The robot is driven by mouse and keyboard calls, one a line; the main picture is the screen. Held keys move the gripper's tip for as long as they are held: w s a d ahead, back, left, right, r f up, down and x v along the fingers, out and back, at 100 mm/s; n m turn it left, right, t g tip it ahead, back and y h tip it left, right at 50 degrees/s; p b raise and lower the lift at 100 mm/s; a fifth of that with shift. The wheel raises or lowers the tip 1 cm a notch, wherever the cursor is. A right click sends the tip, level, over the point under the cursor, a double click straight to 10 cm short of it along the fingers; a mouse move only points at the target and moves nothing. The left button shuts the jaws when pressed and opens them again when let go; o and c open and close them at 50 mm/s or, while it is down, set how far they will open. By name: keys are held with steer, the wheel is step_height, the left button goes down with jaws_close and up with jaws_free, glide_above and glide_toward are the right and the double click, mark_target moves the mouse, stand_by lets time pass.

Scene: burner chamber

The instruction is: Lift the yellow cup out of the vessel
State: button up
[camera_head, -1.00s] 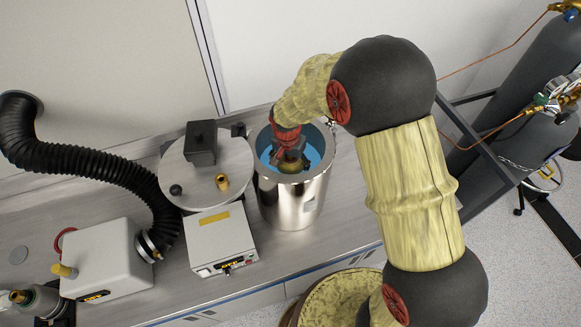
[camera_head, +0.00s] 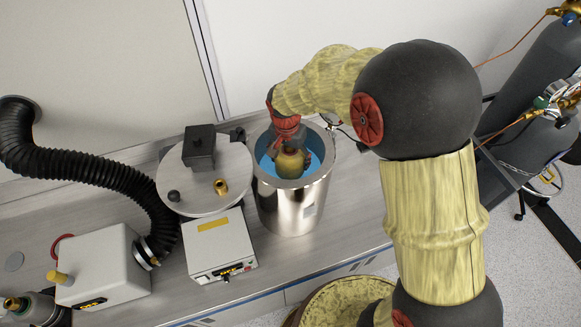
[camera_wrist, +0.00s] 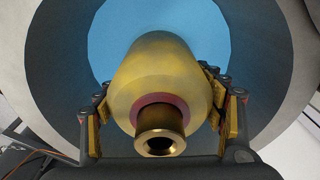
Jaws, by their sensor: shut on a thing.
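The yellow cup (camera_head: 290,163) is inside the opening of the shiny metal vessel (camera_head: 291,208), with blue around it. In the wrist view the yellow cup (camera_wrist: 158,78) is large, with a reddish ring and a brass nozzle at its near end. The vessel's grey rim (camera_wrist: 55,75) and blue interior (camera_wrist: 110,25) lie behind it. My gripper (camera_head: 287,140) reaches into the vessel's mouth from above. In the wrist view my gripper's fingers (camera_wrist: 162,118) are shut on the cup, one on each side. The cup's far end is hidden.
Left of the vessel stands a round grey plate (camera_head: 205,177) with a dark block and a brass fitting. A white control box (camera_head: 220,245) stands in front of it. A black corrugated hose (camera_head: 100,165) and another white box (camera_head: 105,265) are farther left. Gas cylinders (camera_head: 535,110) stand at right.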

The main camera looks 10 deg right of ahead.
step_height(320, 180, up, 6)
steer(key=shift+w+f+p, duration=0.1)
steer(key=shift+f+p, duration=0.15)
steer(key=shift+p, duration=0.1)
step_height(320, 180, up, 14)
steer(key=p, duration=0.7)
steer(key=shift+r+p, duration=0.15)
steer(key=shift+p, duration=0.15)
stand_by(1.8)
